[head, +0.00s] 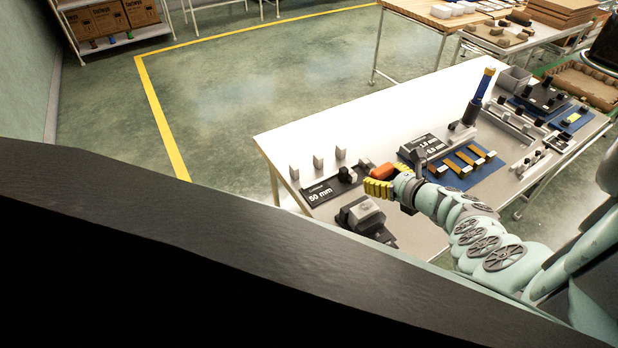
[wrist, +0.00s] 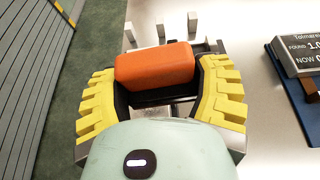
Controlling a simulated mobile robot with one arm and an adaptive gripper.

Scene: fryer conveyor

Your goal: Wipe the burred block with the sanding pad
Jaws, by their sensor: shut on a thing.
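My gripper (head: 378,180) has yellow ribbed fingers and is shut on an orange pad (head: 383,170), which looks like the sanding pad. In the wrist view the orange pad (wrist: 155,66) lies across between the two fingers, above the white table. A light grey block (head: 362,211) sits in a dark fixture (head: 376,232) at the near left of the table, below my gripper in the head view and apart from the pad. It may be the burred block, but burrs are too small to make out. The fixture is not recognisable in the wrist view.
Several small grey blocks, one (head: 318,162) among them, stand along the table's (head: 310,128) left end beside a dark "50 mm" stand (head: 322,190). A blue board (head: 470,172) with brass strips and a sign lies to the right. The table's far middle is clear.

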